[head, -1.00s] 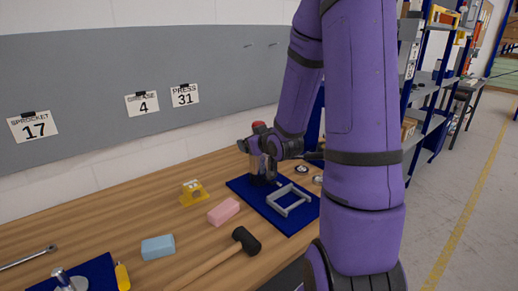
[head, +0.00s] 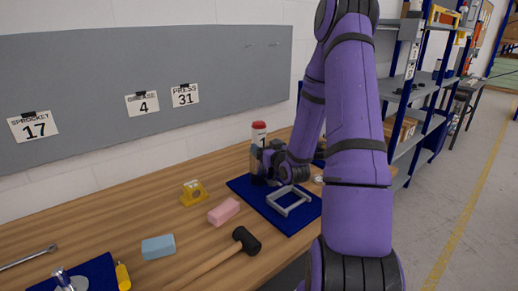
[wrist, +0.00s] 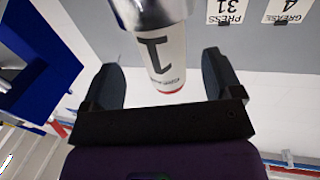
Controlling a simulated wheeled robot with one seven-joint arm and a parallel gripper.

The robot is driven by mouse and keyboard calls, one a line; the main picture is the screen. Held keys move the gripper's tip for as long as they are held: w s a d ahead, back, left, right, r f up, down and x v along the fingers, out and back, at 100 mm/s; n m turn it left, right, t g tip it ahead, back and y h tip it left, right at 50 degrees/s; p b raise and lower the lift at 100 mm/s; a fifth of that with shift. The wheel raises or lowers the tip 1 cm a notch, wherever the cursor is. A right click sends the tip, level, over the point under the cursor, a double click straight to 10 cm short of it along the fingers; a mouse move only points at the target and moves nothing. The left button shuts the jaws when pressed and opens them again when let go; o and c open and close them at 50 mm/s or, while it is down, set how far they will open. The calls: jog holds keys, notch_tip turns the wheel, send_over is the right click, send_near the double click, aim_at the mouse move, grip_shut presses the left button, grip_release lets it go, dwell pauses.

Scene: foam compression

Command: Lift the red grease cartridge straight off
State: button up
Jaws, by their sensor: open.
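The red grease cartridge (head: 259,127) stands upright above the blue mat, showing a red top and a white body with a dark mark. Its lower part is hidden by my gripper (head: 262,160) in the head view. In the wrist view the white cartridge (wrist: 168,62) appears inverted, with a "1", a red rim and a metallic part at its other end. My gripper (wrist: 161,62) is open, one finger on each side of the cartridge, with visible gaps. I cannot tell what the cartridge is seated on.
The blue mat (head: 243,186) also bears a grey frame (head: 290,200). A pink block (head: 224,211), yellow fixture (head: 193,193), blue block (head: 158,247) and black-headed mallet (head: 246,241) lie to the left on the wooden bench. The wall panel (head: 60,75) is behind.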

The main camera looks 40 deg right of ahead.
aim_at(262, 143)
jog(key=shift+x, duration=2.8)
jog(key=shift+a, duration=0.1)
jog(key=c, duration=1.3)
